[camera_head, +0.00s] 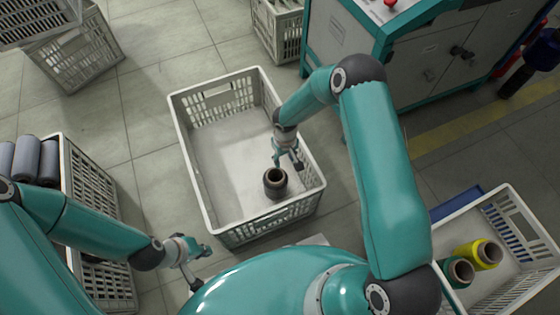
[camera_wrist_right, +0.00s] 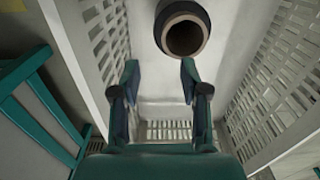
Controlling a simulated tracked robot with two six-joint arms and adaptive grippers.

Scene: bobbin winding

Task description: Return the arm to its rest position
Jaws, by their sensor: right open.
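My right gripper (camera_head: 288,160) is inside the white crate (camera_head: 205,200) in the middle of the head view. In the right wrist view its two fingers (camera_wrist_right: 160,85) are spread with nothing between them. A dark bobbin (camera_head: 275,184) stands upright on the crate floor, just beyond the fingertips and apart from them. In the right wrist view the bobbin (camera_wrist_right: 184,30) shows its hollow brown core at the top. My left gripper (camera_head: 192,262) hangs at the lower left, outside the middle crate; its finger opening is too small to judge.
A crate (camera_head: 95,200) with grey bobbins (camera_head: 27,158) stands at the left. A white crate (camera_head: 530,225) with yellow (camera_head: 485,254) and green bobbins (camera_head: 458,271) is at the lower right. A teal-edged cabinet (camera_head: 425,70) stands at the upper right. Tiled floor lies between the crates.

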